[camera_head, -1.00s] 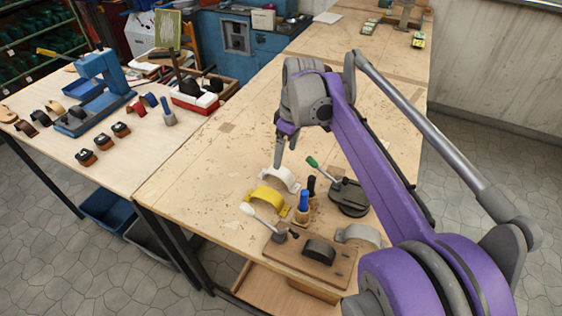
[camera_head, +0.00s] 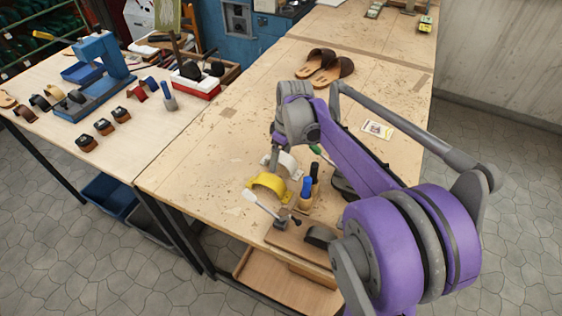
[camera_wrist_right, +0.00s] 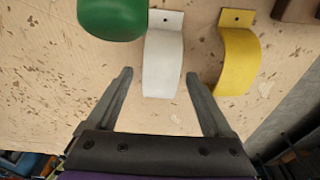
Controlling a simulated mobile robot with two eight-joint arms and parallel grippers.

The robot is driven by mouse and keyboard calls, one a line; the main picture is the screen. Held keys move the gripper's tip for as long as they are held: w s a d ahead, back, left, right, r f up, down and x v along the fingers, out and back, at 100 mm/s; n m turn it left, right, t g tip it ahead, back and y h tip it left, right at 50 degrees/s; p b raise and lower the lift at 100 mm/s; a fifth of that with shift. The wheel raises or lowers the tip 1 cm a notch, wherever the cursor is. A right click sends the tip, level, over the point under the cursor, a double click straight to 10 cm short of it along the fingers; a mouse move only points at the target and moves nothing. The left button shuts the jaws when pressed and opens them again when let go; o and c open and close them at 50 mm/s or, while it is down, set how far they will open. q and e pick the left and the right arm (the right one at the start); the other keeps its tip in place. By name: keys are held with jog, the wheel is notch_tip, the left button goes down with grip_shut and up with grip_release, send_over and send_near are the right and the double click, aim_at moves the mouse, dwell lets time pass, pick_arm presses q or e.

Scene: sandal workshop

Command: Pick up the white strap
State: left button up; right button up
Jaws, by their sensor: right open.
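The white strap (camera_head: 284,163) is a curved band on the near wooden table, just behind the yellow strap (camera_head: 268,186). My right gripper (camera_head: 275,164) points down at it, and its fingers partly cover the strap's left side. In the right wrist view the white strap (camera_wrist_right: 163,62) lies between the two open fingers of my right gripper (camera_wrist_right: 160,76), with a gap on each side. How far the tips are above it is hard to tell. The yellow strap (camera_wrist_right: 238,62) is to the right there. My left gripper is not in view.
A green handle (camera_wrist_right: 112,18) is close to the white strap's left side in the wrist view. Blue and black tool handles (camera_head: 306,187) stand just right of the yellow strap. Brown sandals (camera_head: 325,66) lie farther back.

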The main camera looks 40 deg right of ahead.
aim_at(281, 157)
jog(key=shift+f, duration=0.25)
grip_shut()
jog(key=shift+r, duration=0.2)
notch_tip(281, 157, up, 18)
jog(key=p, duration=0.1)
jog(key=shift+f, duration=0.15)
dwell(0.5)
